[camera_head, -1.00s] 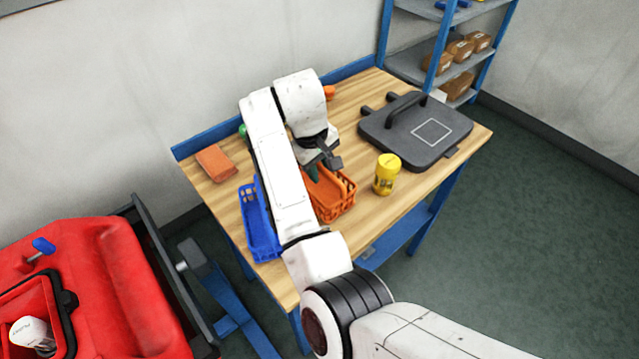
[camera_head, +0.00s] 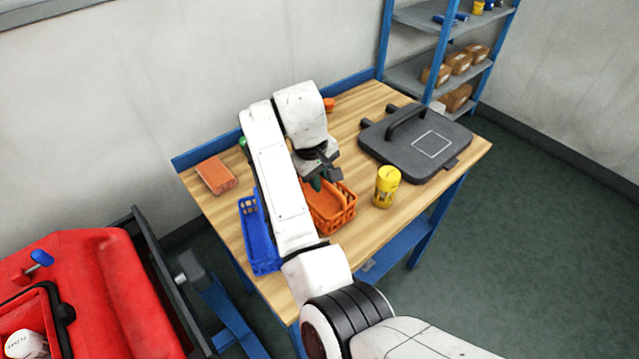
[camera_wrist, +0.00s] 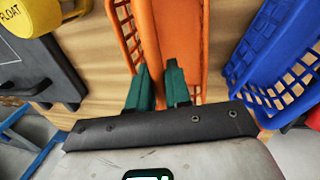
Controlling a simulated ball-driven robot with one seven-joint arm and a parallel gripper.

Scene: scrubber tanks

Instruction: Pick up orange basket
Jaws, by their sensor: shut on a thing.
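The orange basket (camera_head: 338,214) stands on the wooden table, partly hidden behind my arm in the head view. My gripper (camera_head: 318,182) is at the basket's far end. In the wrist view the orange basket (camera_wrist: 185,40) fills the top middle. There my gripper's green fingers (camera_wrist: 160,82) are close together on either side of the basket's wall, shut on it. Whether the basket is touching the table cannot be told.
A blue basket (camera_head: 259,243) stands left of the orange one, close by. A yellow container (camera_head: 386,187) and a dark grey case (camera_head: 437,150) are to the right. An orange block (camera_head: 215,173) lies at the back left. A red machine (camera_head: 110,290) is beside the table.

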